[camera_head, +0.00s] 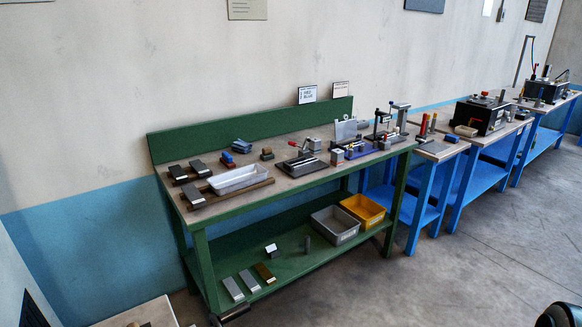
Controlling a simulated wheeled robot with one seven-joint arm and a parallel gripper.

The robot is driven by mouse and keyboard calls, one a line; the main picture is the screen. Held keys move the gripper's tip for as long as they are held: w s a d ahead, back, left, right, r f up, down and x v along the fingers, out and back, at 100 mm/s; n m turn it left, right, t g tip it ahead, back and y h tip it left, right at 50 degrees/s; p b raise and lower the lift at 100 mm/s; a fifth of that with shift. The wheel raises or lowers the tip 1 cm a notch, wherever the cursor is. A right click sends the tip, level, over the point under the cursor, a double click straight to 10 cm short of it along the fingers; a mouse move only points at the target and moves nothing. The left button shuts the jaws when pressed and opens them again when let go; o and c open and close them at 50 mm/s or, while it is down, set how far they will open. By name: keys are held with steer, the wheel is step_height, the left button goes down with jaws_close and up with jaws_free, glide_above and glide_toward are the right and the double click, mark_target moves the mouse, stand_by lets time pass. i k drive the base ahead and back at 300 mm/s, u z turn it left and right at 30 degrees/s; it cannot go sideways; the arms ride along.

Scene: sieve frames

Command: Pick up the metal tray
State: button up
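Two tray-like things are on the wooden top of the green workbench (300,187). A long, shallow, pale silver tray (237,180) lies on the left half of the bench, on or against a brown wooden strip near the front edge. A darker grey, shallow metal tray (290,171) sits in the middle of the bench and holds bright bar-like pieces. I cannot tell for certain which one the task calls the metal tray. I cannot make out my gripper in this view.
Dark and grey blocks (193,194) lie left of the pale tray; blue blocks (242,146) lie behind it. A clamp tool (383,124) stands to the right. The lower shelf holds a grey bin (334,237) and a yellow bin (374,207). Blue benches continue right; floor in front is mostly clear.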

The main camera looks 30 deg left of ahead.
mark_target(226, 183)
steer(key=u, duration=0.2)
steer(key=i, duration=1.7)
steer(key=u, duration=1.25)
steer(key=i, duration=0.9)
steer(key=u, duration=1.4)
steer(key=i, duration=0.5)
steer(key=u, duration=0.35)
